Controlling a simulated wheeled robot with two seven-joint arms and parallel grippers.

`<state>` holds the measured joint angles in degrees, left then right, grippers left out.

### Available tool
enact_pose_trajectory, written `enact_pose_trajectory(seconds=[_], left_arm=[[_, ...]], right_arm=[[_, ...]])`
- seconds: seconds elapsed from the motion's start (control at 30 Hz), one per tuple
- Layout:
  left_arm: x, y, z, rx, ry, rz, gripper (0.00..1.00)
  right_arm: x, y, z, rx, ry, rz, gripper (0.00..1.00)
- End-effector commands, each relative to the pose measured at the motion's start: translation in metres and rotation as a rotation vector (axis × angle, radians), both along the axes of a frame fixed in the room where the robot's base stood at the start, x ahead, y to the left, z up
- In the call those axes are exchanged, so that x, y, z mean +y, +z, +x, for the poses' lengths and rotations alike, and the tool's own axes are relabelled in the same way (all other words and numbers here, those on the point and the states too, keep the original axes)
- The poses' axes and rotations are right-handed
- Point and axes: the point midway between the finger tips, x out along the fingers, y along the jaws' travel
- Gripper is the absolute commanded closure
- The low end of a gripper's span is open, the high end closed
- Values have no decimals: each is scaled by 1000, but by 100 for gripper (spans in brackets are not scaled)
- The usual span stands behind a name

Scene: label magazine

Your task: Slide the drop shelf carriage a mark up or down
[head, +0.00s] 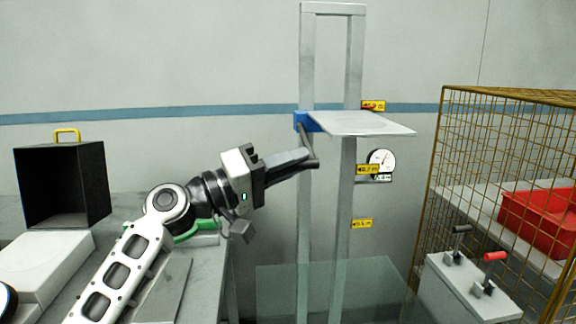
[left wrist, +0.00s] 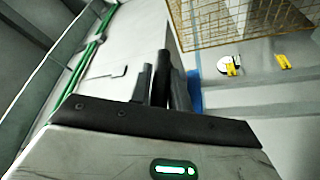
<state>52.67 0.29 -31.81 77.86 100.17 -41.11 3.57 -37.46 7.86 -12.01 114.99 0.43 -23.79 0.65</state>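The drop shelf carriage is a blue block (head: 302,122) on the left post of a tall grey frame (head: 308,60), bearing a flat pale shelf (head: 362,124). A dark lever (head: 306,138) slants down from the block. My left gripper (head: 310,160) reaches the lever's lower end. Its dark fingers (left wrist: 153,80) look close together in the left wrist view; whether they hold the lever is unclear. My right gripper is out of view.
A round dial (head: 381,161) hangs beside the middle tag. A yellow wire cage (head: 436,165) with a red bin (head: 540,217) stands at right, near a box with two levers (head: 470,288). A black open box (head: 62,185) sits on the left bench.

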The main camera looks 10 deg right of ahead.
Motion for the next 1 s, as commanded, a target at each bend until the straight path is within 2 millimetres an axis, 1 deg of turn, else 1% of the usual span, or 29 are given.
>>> enact_pose_trajectory(seconds=[0.03, 0.07, 0.33, 0.47, 0.57, 0.9, 1.0], left_arm=[[0, 0, 0, 1, 0, 0, 67], [0, 0, 0, 1, 1, -1, 62], [1, -1, 0, 1, 1, 0, 62], [8, -4, -1, 1, 2, -1, 62], [24, -9, -4, 0, 5, 0, 62], [101, -28, -23, 0, 4, 1, 62], [120, -31, -28, 1, 3, 1, 62]], right_arm=[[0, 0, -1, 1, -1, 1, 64], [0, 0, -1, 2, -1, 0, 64], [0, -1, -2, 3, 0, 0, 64], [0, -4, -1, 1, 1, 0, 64], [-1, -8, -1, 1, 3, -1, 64], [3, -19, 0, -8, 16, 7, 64], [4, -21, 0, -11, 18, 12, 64]])
